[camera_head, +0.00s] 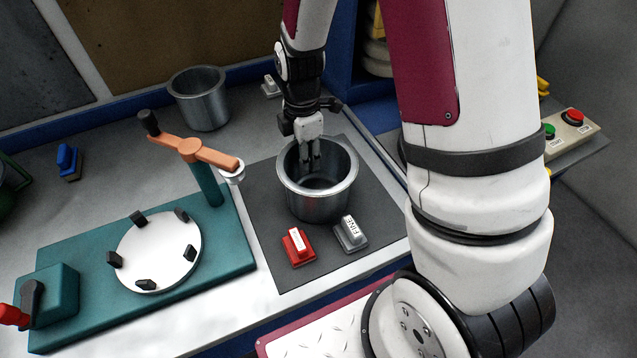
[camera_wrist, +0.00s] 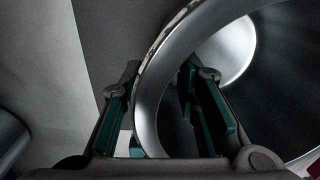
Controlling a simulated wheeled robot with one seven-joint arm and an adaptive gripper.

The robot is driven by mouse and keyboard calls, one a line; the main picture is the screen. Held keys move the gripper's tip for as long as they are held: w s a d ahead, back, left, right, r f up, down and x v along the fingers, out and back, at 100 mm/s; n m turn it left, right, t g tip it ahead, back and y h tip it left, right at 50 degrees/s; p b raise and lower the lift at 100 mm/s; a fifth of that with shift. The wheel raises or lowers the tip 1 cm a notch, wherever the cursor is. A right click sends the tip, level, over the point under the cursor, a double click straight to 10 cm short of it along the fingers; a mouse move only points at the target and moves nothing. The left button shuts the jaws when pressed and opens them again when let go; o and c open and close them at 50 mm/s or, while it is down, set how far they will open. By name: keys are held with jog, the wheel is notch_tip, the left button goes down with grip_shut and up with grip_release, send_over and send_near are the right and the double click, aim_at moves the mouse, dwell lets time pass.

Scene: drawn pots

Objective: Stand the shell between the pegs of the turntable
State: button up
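The shell (camera_head: 318,206) is a grey metal pot, open at the top, standing upright on a dark mat. My gripper (camera_head: 311,157) reaches down at its far rim. In the wrist view, the shell's rim (camera_wrist: 147,85) passes between the two fingers of my gripper (camera_wrist: 158,78), one outside the wall and one inside. The fingers stand apart, with a gap visible on the inner side. The turntable (camera_head: 160,250) is a white disc with several black pegs around its edge, empty between them. The lower fingers are partly hidden in the head view.
An orange arm (camera_head: 196,151) on a teal post overhangs the back right of the turntable's teal base (camera_head: 75,322). A red block (camera_head: 298,246) and a grey block (camera_head: 350,235) lie in front of the shell. Another metal pot (camera_head: 203,108) stands behind.

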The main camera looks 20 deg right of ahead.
jog(key=shift+f, duration=0.4)
grip_shut()
jog(key=shift+r, duration=0.15)
